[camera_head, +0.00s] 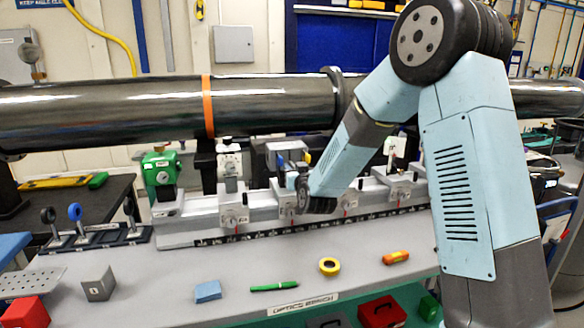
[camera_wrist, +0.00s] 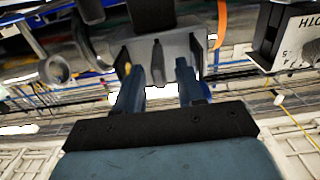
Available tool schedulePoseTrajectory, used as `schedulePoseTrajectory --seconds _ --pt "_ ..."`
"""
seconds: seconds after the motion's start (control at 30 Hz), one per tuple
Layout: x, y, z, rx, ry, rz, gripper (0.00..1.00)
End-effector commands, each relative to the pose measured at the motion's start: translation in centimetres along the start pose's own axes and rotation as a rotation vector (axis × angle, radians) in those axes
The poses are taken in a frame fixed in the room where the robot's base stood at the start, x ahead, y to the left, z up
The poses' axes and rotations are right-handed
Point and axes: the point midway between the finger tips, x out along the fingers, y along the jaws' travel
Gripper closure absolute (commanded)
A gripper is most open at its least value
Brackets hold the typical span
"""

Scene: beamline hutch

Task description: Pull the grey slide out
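My gripper (camera_head: 298,180) is at the middle carriage of the rail in the head view, reaching in from the right. In the wrist view its two blue fingers with dark tips (camera_wrist: 160,62) stand apart. A grey block (camera_wrist: 176,43) lies at the fingertips, with a narrow grey tab pointing into the gap between them. This looks like the grey slide, but I cannot tell for sure. A gap shows between the tab and each finger. In the head view my gripper and forearm partly hide this spot on the rail.
A thick dark pipe (camera_head: 120,112) with an orange band crosses above the rail (camera_head: 265,210). A green device (camera_head: 161,172) stands at the rail's left. A grey block, blue pad, green pen (camera_head: 274,287), yellow ring (camera_head: 329,266) and orange item (camera_head: 396,257) lie on the bench front.

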Motion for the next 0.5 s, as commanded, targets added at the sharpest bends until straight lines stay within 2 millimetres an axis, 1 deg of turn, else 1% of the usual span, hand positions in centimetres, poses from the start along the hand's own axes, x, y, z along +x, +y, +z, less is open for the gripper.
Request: schedulePoseTrajectory --seconds 0.03,0.1,0.2,0.33,0.5 --pt "0.8 0.0 0.0 0.0 0.002 0.001 0.62" --pt "1.5 0.0 0.0 0.0 0.001 0.001 0.62" --pt "2.3 0.0 0.0 -0.001 0.0 0.0 0.62" --pt "2.9 0.1 -0.1 -0.001 0.001 0.001 0.62" --pt "3.0 0.1 -0.1 -0.001 0.001 0.001 0.62"
